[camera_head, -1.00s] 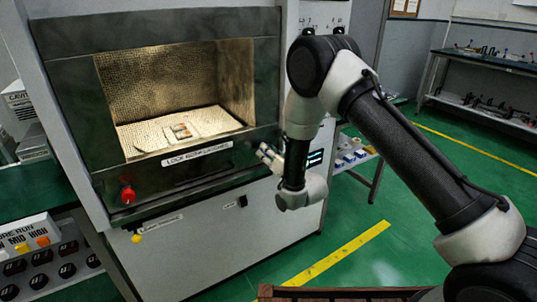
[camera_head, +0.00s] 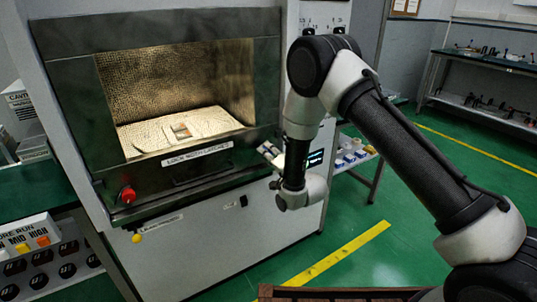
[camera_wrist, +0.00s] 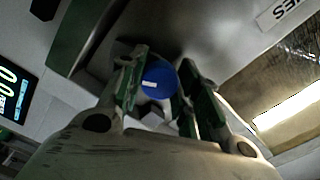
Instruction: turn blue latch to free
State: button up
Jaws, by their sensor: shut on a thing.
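The blue latch (camera_wrist: 160,79) is a round blue knob with a short white mark on its face, seen in the wrist view. It sits between the two green-padded fingers of my gripper (camera_wrist: 163,80), which is shut on it. In the head view my gripper (camera_head: 271,153) is at the lower right corner of the chamber front, and the blue latch is hidden there. A red latch (camera_head: 127,195) sits at the lower left corner of the same front.
The chamber (camera_head: 190,95) is lit, with a pale tray inside. A label (camera_head: 197,154) about locking both latches is on its lower frame. A yellow knob (camera_head: 136,238) is on the cabinet below.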

dwell(0.3)
jog(key=o, duration=1)
jog(key=shift+o, duration=0.2)
jog(key=shift+s, duration=0.1)
jog(key=v, duration=1.2)
